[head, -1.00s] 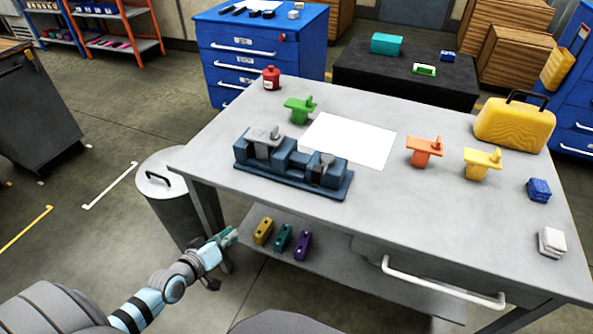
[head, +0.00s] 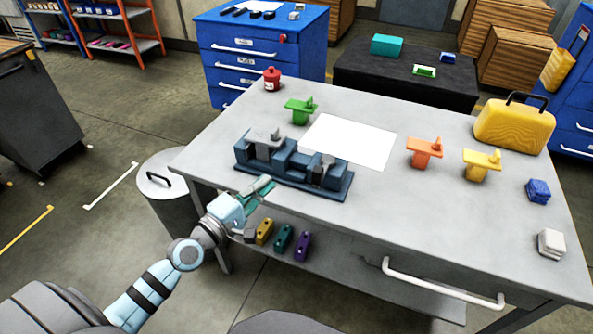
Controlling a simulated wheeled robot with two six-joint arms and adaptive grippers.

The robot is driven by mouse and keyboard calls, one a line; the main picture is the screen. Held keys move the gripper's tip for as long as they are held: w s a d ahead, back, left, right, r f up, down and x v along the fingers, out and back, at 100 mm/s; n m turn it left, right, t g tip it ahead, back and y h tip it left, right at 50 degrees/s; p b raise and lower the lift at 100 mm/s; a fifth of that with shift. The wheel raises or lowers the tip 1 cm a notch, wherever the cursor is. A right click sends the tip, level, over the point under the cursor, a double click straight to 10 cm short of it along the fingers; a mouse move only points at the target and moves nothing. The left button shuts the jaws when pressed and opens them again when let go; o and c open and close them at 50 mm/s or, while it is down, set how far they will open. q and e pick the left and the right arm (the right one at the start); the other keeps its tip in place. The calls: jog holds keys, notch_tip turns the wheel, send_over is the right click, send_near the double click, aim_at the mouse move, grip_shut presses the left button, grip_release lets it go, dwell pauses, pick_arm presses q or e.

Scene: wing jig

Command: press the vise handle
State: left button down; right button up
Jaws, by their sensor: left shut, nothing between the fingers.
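The blue-grey vise (head: 291,165) sits on the near left part of the grey workbench (head: 400,215). A light grey piece stands at its left end and a darker one at its right end. I cannot tell for sure which part is the handle. My left gripper (head: 264,185), with teal fingers, is shut and empty at the bench's front edge, just in front of the vise's base. Whether it touches the base is unclear. My right gripper is not in view.
Green (head: 299,109), orange (head: 425,152) and yellow (head: 481,163) parts stand on the bench around a white sheet (head: 349,141). A yellow case (head: 514,125) is at the right. Coloured blocks lie on the shelf below. A lidded bin (head: 160,180) stands at the left.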

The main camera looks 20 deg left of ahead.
pick_arm(q)
jog(key=w+d+p, duration=0.1)
jog(key=w+d, duration=0.4)
jog(key=w, duration=0.2)
jog(key=shift+d, duration=0.35)
jog(key=shift+w, duration=0.1)
jog(key=shift+d+n+y+p, duration=0.35)
jog(key=shift+y+p, duration=0.25)
jog(key=shift+p, duration=0.25)
